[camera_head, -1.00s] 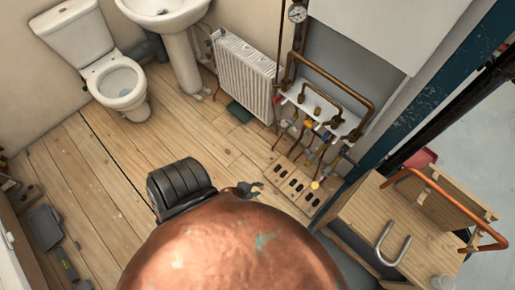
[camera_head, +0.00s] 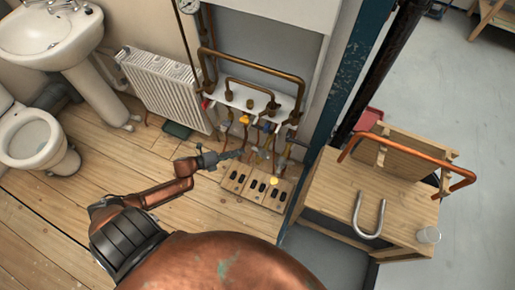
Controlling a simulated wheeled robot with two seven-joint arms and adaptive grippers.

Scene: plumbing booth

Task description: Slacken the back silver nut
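The copper pipework (camera_head: 247,70) rises from a white ledge (camera_head: 235,95) on the wall, with several small valves and fittings below it. The silver nuts are too small to pick out, so I cannot tell which is the back one. My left gripper (camera_head: 236,155) reaches in from the left at the end of my copper-coloured arm. It points right, at the left side of the lower pipes, above the slotted wooden floor panel. It looks apart from the pipes, but the gap is hard to judge. Its fingers are too small to read. My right gripper is out of view.
A white radiator (camera_head: 165,92) stands left of the pipes, with a sink (camera_head: 50,35) and toilet (camera_head: 35,140) beyond. A blue post (camera_head: 345,85) rises at the right. A wooden bench (camera_head: 320,200) holds a bent copper pipe (camera_head: 410,160), a grey U-shaped pipe (camera_head: 369,220) and a glass (camera_head: 428,236).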

